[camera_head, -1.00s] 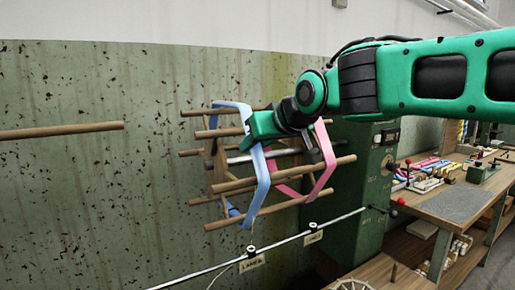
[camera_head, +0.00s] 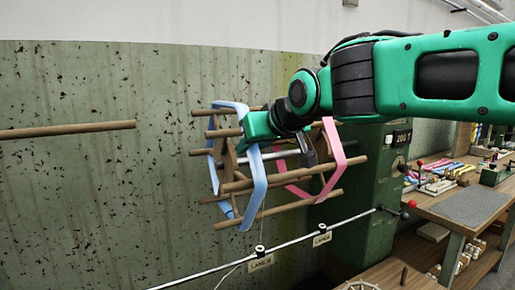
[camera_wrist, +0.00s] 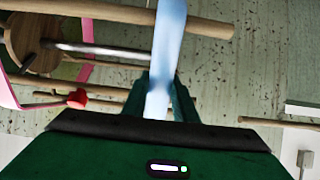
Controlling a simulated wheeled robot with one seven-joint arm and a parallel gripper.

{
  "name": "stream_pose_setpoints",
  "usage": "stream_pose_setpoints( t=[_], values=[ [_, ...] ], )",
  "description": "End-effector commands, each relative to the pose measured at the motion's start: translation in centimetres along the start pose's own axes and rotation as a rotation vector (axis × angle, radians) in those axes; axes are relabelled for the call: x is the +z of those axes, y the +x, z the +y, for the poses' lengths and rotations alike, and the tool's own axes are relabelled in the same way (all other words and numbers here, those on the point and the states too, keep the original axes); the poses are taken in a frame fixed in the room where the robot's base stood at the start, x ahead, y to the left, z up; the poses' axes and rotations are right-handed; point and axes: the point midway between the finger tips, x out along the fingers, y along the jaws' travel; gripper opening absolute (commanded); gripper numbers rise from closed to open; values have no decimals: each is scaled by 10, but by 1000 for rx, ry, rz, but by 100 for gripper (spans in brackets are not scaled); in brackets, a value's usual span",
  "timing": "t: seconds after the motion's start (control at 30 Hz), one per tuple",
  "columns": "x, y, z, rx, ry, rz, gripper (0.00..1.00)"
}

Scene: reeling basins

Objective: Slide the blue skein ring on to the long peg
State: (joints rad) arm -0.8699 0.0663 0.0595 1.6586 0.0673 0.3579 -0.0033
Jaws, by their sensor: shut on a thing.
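The blue skein ring (camera_head: 258,178) hangs around the wooden bars of the reel (camera_head: 285,207), near the reel's left end. My gripper (camera_head: 246,137) is at the ring's upper part, in front of the reel. In the wrist view the blue ring (camera_wrist: 168,45) runs down between my gripper's jaws (camera_wrist: 160,100), which are shut on it. A pink ring (camera_head: 338,152) is around the same bars farther right. The long peg (camera_head: 70,130) is a horizontal wooden rod entering from the left edge, its free end apart from the reel.
A metal rail with small guides and labels (camera_head: 261,263) crosses below the reel. A green machine housing (camera_head: 375,175) stands at the right, beside a workbench (camera_head: 470,205) with coloured items. Open space lies between the peg's end and the reel.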

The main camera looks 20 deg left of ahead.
Motion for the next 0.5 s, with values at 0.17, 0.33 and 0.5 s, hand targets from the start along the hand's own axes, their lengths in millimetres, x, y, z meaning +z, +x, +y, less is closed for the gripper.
stream_pose_setpoints(
  t=[0.17,0.33,0.5],
  values=[
    [0,0,-1,0,0,1,0],
    [0,0,-8,0,0,1,0],
    [0,0,-19,-1,0,1,0]
  ],
)
